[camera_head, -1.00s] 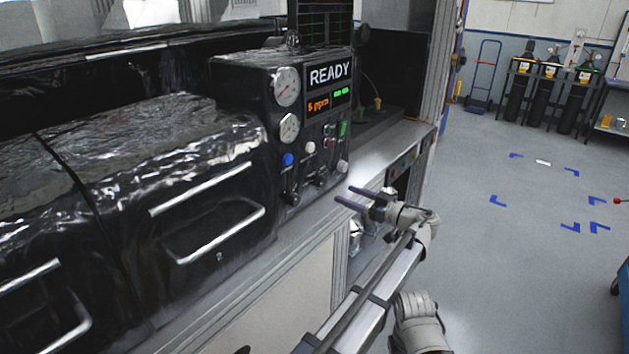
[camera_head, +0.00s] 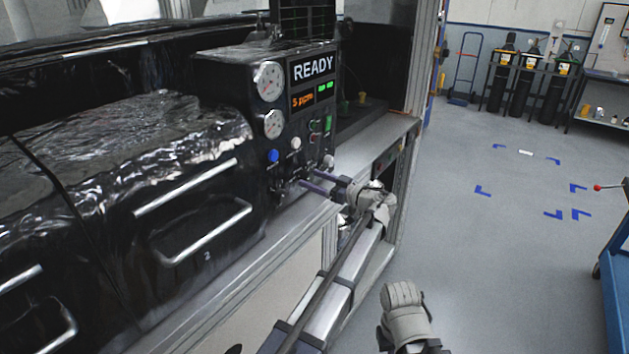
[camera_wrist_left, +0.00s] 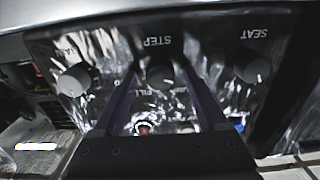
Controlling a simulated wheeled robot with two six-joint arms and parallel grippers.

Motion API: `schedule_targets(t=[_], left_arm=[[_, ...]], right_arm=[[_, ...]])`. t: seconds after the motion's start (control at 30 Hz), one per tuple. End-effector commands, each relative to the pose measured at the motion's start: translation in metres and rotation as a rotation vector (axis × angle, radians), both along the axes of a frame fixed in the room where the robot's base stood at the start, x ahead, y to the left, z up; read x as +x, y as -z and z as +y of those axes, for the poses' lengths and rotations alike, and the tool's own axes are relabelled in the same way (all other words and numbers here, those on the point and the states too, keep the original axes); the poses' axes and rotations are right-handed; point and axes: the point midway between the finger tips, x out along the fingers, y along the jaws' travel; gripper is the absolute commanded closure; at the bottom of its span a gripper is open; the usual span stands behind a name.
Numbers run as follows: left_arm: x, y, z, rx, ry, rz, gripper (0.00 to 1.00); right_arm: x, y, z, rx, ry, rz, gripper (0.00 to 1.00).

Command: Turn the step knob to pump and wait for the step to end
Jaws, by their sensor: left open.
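The black control panel (camera_head: 298,110) shows READY and a smaller orange line on its display (camera_head: 312,85). The step knob (camera_wrist_left: 160,76), under the upside-down STEP label, is a round dark knob with a light pointer. My left gripper (camera_head: 307,178) is open at the lower edge of the panel. In the wrist view its two purple fingers stand on either side of the step knob, with a gap on each side. I cannot tell how far they reach over it. The pump mark cannot be read.
The seat knob (camera_wrist_left: 257,71) and another knob (camera_wrist_left: 73,80) flank the step knob. Blue (camera_head: 273,155) and white (camera_head: 296,143) buttons and two gauges (camera_head: 268,81) sit above. A drawer handle (camera_head: 200,232) is to the left; open floor (camera_head: 480,260) lies right.

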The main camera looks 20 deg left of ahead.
Motion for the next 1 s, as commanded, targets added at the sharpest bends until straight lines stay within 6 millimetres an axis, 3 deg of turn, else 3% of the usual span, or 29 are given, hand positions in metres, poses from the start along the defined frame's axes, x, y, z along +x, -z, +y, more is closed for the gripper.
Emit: schedule_targets(t=[0.23, 0.9, 1.0], left_arm=[[0.0002, 0.0000, 0.0007, 0.000, 0.000, 0.000, 0.25], [0.0001, 0.0000, 0.0004, 0.000, 0.000, 0.000, 1.00], [0.0001, 0.0000, 0.0004, 0.000, 0.000, 0.000, 1.00]], right_arm=[[0.0000, 0.0000, 0.0000, 0.000, 0.000, 0.000, 1.00], [0.0000, 0.0000, 0.0000, 0.000, 0.000, 0.000, 1.00], [0.0000, 0.0000, 0.0000, 0.000, 0.000, 0.000, 1.00]])
